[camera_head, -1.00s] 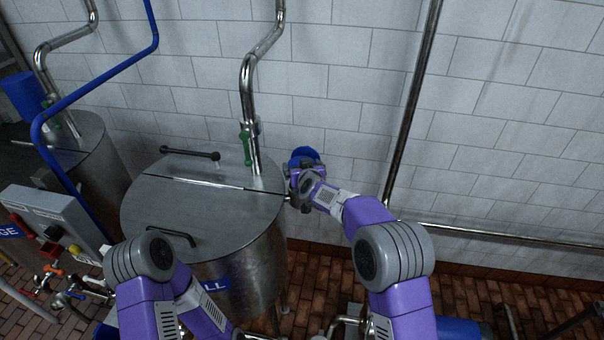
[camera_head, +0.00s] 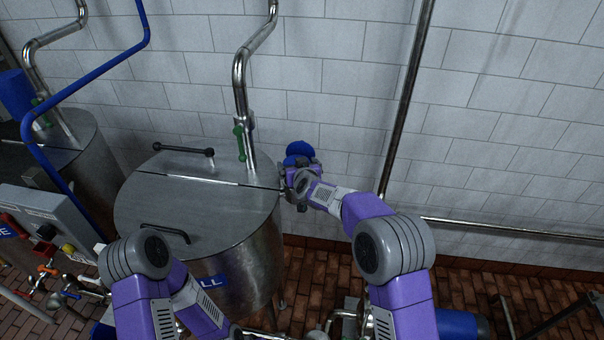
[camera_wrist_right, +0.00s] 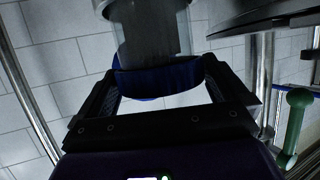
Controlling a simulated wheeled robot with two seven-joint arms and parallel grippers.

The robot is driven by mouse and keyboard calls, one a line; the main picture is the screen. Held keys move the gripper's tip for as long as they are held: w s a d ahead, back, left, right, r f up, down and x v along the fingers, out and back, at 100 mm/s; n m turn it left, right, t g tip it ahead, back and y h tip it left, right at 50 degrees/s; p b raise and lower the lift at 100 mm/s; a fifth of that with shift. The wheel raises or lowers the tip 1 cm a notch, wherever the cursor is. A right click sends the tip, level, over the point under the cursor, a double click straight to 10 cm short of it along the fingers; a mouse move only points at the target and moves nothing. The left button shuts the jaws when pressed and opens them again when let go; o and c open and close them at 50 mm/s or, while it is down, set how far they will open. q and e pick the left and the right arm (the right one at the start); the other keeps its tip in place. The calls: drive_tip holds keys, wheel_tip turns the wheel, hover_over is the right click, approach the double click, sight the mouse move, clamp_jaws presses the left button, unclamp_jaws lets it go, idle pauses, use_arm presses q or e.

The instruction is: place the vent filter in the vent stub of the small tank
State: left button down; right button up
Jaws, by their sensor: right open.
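The small tank (camera_head: 200,215) is a steel drum with a flat lid, and part of its blue label shows "LL". The blue vent filter (camera_head: 300,149) shows at the tank's right rear, just above my right gripper (camera_head: 292,180). In the right wrist view, my right gripper (camera_wrist_right: 162,88) is open, with the blue band of the filter (camera_wrist_right: 158,75) between its fingers. A grey cylinder (camera_wrist_right: 150,32) adjoins the blue band; I cannot tell whether it is filter body or vent stub. The stub is not clearly visible. My left arm is at lower left; its gripper is out of view.
A bent steel pipe (camera_head: 240,80) with a green valve handle (camera_head: 240,144) rises from the lid. Two black handles stand on the lid. A tiled wall is behind, with a vertical pipe (camera_head: 405,100) right of my gripper. Another tank (camera_head: 85,165) stands at left.

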drive_tip(key=v, duration=1.1)
drive_tip(key=s+d+f+m+g, duration=0.1)
drive_tip(key=s+d+f+g, duration=0.15)
drive_tip(key=f, duration=0.55)
drive_tip(key=s+d+f+g, duration=0.2)
drive_tip(key=s+f, duration=0.2)
drive_tip(key=f, duration=0.4)
drive_tip(key=s+d+f+m+g, duration=0.1)
drive_tip(key=s+d+f+g, duration=0.2)
drive_tip(key=f, duration=0.5)
drive_tip(key=s+f+m+g, duration=0.1)
drive_tip(key=s+f, duration=0.3)
drive_tip(key=s, duration=0.4)
drive_tip(key=s+f+m+g+y, duration=0.1)
drive_tip(key=s+f+g, duration=0.1)
drive_tip(key=s+f, duration=0.3)
drive_tip(key=s+f+g, duration=0.2)
drive_tip(key=s+f, duration=0.2)
drive_tip(key=s, duration=0.8)
drive_tip(key=shift+s+f+m+y+b, duration=0.2)
drive_tip(key=shift+s+m+y+b, duration=0.1)
drive_tip(key=shift+s+m+b, duration=0.1)
drive_tip(key=shift+f, duration=0.1)
wheel_tip(320, 180, down, 10)
drive_tip(key=b, duration=0.9)
drive_tip(key=shift+r+b, duration=0.2)
drive_tip(key=shift+b, duration=0.15)
